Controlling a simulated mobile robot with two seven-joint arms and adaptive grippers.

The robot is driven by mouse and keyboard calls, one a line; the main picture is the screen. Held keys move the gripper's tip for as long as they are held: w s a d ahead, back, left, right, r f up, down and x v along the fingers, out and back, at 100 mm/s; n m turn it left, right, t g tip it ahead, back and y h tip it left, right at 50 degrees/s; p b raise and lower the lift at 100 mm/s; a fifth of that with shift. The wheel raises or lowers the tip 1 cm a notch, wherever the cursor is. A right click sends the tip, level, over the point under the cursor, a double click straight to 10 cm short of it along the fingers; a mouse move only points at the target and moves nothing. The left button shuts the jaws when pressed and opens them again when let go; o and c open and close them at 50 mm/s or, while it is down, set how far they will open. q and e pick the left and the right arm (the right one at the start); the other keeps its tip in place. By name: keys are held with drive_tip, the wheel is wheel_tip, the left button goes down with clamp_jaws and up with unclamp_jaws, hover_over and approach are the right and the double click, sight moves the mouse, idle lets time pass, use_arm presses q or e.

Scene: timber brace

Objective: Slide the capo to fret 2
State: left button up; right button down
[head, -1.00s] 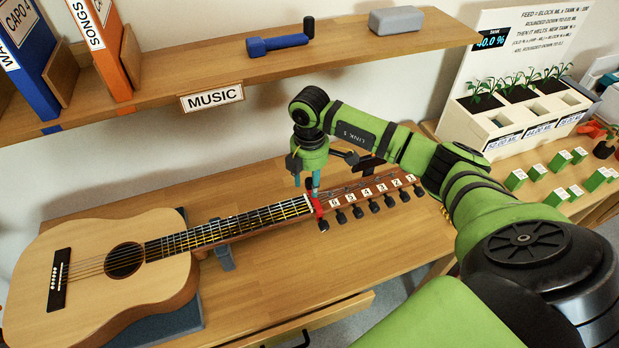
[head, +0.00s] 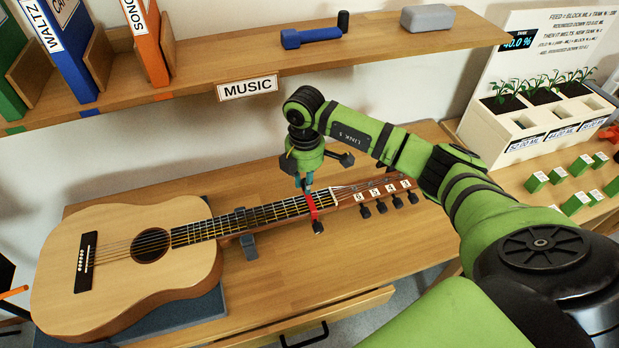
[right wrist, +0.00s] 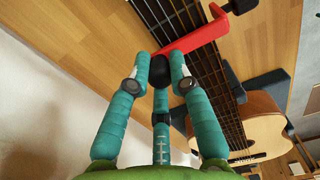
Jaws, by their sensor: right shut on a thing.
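The guitar (head: 190,219) lies on its back with its neck pointing right. The red capo (head: 312,204) sits across the neck, a short way to the body side of the nut, with its dark knob hanging below the neck's near edge. Which fret it is at is too small to tell. My right gripper (head: 305,182) is above the neck, shut on the capo's far end. In the right wrist view the red capo bar (right wrist: 192,42) crosses the strings, and the teal fingers (right wrist: 160,68) close on a black piece at its end. My left gripper is not in view.
The neck rests on a grey support (head: 249,247) on the wooden bench (head: 285,285). Above is a shelf (head: 360,52) with binders, a blue object (head: 305,37) and a grey block (head: 427,18). A planter (head: 535,125) and small green blocks stand at right.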

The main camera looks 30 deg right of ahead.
drive_tip(key=shift+d, duration=0.4)
drive_tip(key=c, duration=1.1)
unclamp_jaws()
drive_tip(key=shift+s+d, duration=0.15)
drive_tip(key=shift+a, duration=0.2)
drive_tip(key=shift+r, duration=0.35)
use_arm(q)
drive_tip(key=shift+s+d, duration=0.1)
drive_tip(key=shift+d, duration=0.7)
use_arm(e)
wheel_tip(320, 180, up, 12)
drive_tip(key=shift+f, duration=0.25)
drive_tip(key=shift+f, duration=0.1)
